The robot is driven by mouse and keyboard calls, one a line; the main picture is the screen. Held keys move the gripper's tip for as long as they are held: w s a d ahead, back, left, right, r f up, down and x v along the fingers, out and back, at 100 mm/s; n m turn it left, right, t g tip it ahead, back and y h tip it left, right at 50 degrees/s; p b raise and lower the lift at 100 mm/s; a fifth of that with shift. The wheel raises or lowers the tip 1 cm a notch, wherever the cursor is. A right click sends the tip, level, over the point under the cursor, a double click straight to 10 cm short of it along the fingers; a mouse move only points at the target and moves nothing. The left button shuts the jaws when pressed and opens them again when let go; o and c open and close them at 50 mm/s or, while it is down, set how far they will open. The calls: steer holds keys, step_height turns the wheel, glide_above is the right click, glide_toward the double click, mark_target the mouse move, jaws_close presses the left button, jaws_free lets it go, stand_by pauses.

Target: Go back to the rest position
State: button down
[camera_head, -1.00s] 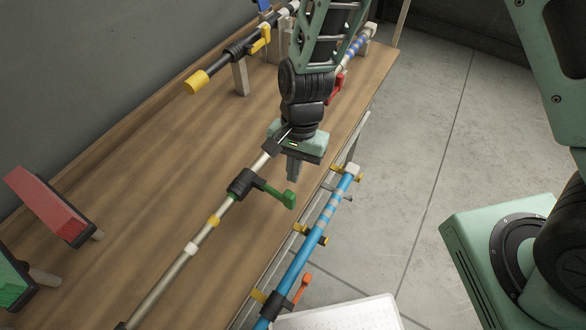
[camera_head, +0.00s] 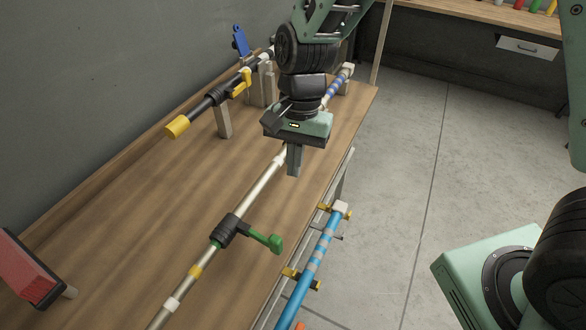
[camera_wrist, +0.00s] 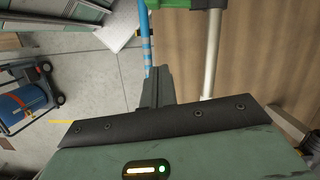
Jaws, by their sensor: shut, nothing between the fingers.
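My gripper (camera_head: 293,160) is shut and empty. In the head view it hangs above the right part of the wooden bench (camera_head: 150,200), in front of the far end of a pale metal pole (camera_head: 187,283). The pole carries a black clamp with a green lever (camera_head: 262,241). In the wrist view the shut fingers (camera_wrist: 157,88) point up the picture, between a blue pole (camera_wrist: 146,40) and the pale pole (camera_wrist: 210,55). The gripper touches nothing that I can see.
A blue pole (camera_head: 312,265) with yellow clips runs along the bench's right edge. A black pole with a yellow tip (camera_head: 177,127) stands on posts at the back. A red block (camera_head: 25,272) is at the left. Open concrete floor (camera_head: 420,160) lies to the right.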

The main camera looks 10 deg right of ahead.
stand_by(0.4)
steer(key=s+d+r+n+t+b, duration=0.1)
steer(key=s+r+n, duration=0.2)
steer(key=s+n, duration=0.4)
steer(key=s+d+r+n+t+b, duration=0.1)
steer(key=s+d+r+n+b, duration=0.1)
steer(key=s+n, duration=0.5)
steer(key=shift+s+d+r+h, duration=0.3)
steer(key=shift+s+r+h, duration=0.1)
steer(key=shift+s, duration=0.85)
